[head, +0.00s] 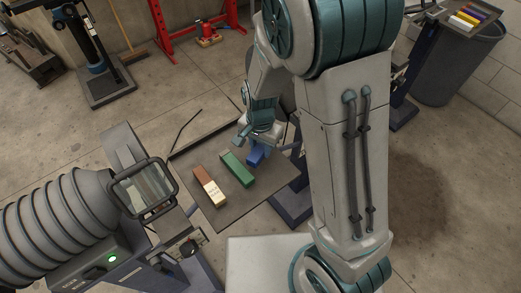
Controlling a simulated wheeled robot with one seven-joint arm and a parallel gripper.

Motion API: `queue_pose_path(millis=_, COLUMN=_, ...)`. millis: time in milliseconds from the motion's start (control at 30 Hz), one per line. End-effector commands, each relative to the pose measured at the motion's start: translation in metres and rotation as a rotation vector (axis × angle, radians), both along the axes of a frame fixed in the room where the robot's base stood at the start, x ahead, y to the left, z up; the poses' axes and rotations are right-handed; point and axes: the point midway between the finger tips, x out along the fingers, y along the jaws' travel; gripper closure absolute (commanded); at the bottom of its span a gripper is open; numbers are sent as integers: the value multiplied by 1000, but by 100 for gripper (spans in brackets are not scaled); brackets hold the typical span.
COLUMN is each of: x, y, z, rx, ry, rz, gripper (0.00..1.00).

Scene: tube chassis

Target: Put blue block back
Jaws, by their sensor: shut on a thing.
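A blue block (255,156) is at my gripper (258,143), at the right side of a dark tray-like table (228,212). My gripper is shut on the blue block from above; its fingers are small and partly hidden here. I cannot tell whether the block touches the surface. A green block (237,170) lies just left of the blue block. Further left lies a block with a red-brown half and a cream half (210,187), with small marks on the cream part.
A grey machine with a ribbed hose (60,225) stands close on the left of the table. A thin raised edge (205,139) runs along the table's back. At the far right, a tray with several coloured blocks (468,17) sits near a dark bin (460,65).

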Motion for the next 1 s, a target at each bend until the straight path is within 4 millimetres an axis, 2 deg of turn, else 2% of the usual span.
queue_pose_path(millis=33, x=0, y=-1, z=-8, rx=-1, ry=3, rz=0, gripper=92)
queue_pose_path(millis=133, x=0, y=0, z=-17, rx=-1, ry=2, rz=0, gripper=92)
queue_pose_path(millis=567, x=0, y=0, z=-24, rx=0, ry=-1, rz=1, gripper=92)
queue_pose_path(millis=600, x=0, y=0, z=-23, rx=0, ry=0, rz=1, gripper=58)
queue_pose_path(millis=633, x=0, y=0, z=-23, rx=0, ry=0, rz=1, gripper=50)
queue_pose_path(millis=667, x=0, y=0, z=-23, rx=0, ry=0, rz=1, gripper=47)
queue_pose_path(millis=1000, x=0, y=0, z=-18, rx=0, ry=0, rz=1, gripper=47)
